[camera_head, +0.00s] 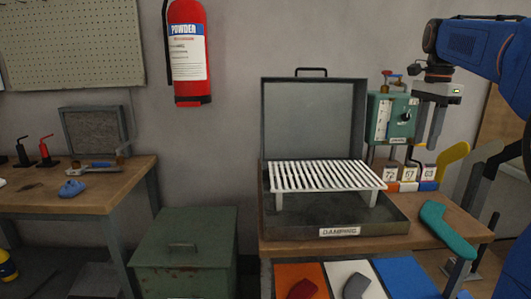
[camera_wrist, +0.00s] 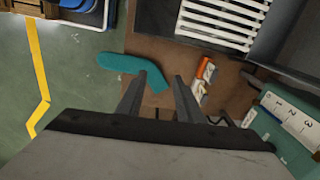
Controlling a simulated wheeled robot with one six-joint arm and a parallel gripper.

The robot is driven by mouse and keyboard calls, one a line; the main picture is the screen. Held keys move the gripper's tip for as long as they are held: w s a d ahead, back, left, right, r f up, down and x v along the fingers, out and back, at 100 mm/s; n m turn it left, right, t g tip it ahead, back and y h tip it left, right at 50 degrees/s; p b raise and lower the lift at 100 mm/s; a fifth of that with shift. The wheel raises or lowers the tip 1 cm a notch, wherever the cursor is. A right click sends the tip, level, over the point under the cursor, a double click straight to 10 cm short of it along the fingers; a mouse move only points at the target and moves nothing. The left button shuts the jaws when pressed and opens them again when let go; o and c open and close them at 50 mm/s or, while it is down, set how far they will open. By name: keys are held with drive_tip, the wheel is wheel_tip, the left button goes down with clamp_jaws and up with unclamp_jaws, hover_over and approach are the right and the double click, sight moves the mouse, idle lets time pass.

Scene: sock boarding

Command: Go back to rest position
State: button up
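My gripper (camera_head: 430,140) hangs from the blue arm at the right of the head view, fingers pointing down. It is above the right end of the table, in front of the green control box. In the wrist view my gripper (camera_wrist: 159,75) has its two fingers apart with nothing between them. A teal sock-like shape (camera_head: 448,228) lies at the table's right front edge, below my gripper and apart from it. It also shows in the wrist view (camera_wrist: 120,63), partly beside the left fingertip.
An open metal case labelled DAMPING (camera_head: 290,231) holds a white slatted rack (camera_head: 325,175). A green control box (camera_head: 392,118) and number cards (camera_head: 408,173) stand behind. Orange, white and blue panels (camera_head: 400,277) lie in front. A yellow shape (camera_head: 453,158) stands at right.

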drive_tip(key=s+a+f+n+t, duration=0.1)
drive_tip(key=s+a+f+n, duration=0.4)
drive_tip(key=s, duration=0.3)
drive_tip(key=s+a+f+n+t, duration=0.1)
drive_tip(key=s+a+f+n, duration=0.4)
drive_tip(key=s, duration=0.3)
drive_tip(key=s+a+f+n+t, duration=0.1)
drive_tip(key=s+a+f+n, duration=0.1)
drive_tip(key=s+f, duration=0.4)
drive_tip(key=s+a+f+n+t, duration=0.1)
drive_tip(key=s+a+f+n, duration=0.1)
drive_tip(key=s+f+n, duration=0.2)
drive_tip(key=s+f, duration=0.3)
drive_tip(key=f, duration=0.5)
drive_tip(key=shift+a+n+t, duration=0.3)
drive_tip(key=shift+a+n, duration=0.1)
